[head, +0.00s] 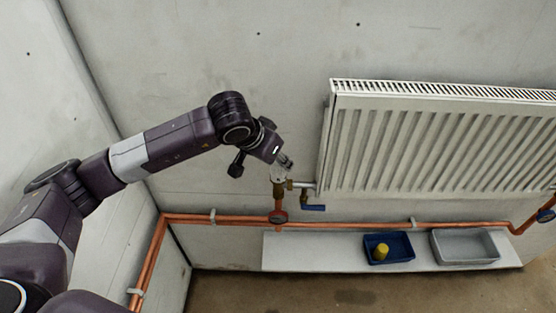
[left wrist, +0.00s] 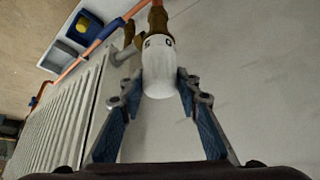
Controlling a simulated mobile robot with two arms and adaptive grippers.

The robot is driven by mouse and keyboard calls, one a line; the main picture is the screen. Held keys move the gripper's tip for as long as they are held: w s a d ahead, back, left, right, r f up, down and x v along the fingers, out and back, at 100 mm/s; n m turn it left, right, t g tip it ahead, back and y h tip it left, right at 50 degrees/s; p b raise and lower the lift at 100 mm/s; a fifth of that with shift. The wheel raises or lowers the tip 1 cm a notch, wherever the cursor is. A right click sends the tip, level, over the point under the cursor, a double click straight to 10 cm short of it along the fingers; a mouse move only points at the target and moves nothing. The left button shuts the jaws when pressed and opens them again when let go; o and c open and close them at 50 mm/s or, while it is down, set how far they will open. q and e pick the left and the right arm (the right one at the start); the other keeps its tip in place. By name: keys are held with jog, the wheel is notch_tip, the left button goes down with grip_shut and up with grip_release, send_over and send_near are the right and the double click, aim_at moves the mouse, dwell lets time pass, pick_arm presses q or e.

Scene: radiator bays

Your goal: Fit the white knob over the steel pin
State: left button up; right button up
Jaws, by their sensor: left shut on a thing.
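My left gripper (head: 282,166) is at the valve on the left end of the radiator. In the left wrist view its two blue-backed fingers (left wrist: 161,82) are shut on the white knob (left wrist: 158,80), which has dark markings near its far end. The knob is in line with the brass valve body (left wrist: 157,20), its far end at or very close to the brass. The steel pin is not visible, hidden by the knob or valve. I cannot tell whether the knob is fully seated. My right gripper is in neither view.
The white radiator (head: 430,145) is just right of the gripper. A blue-handled tap (head: 314,207) and copper pipe (head: 350,224) lie below. A white shelf (head: 315,252) holds a blue tray (head: 395,261) with a yellow cylinder (head: 382,251), and a grey tray (head: 470,262).

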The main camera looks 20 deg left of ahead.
pick_arm(q)
jog(key=o, duration=1.8)
jog(key=shift+c, duration=0.2)
jog(key=shift+r, duration=0.1)
jog(key=shift+r+p, duration=2.05)
jog(key=shift+r, duration=2.25)
jog(key=shift+s+f, duration=0.1)
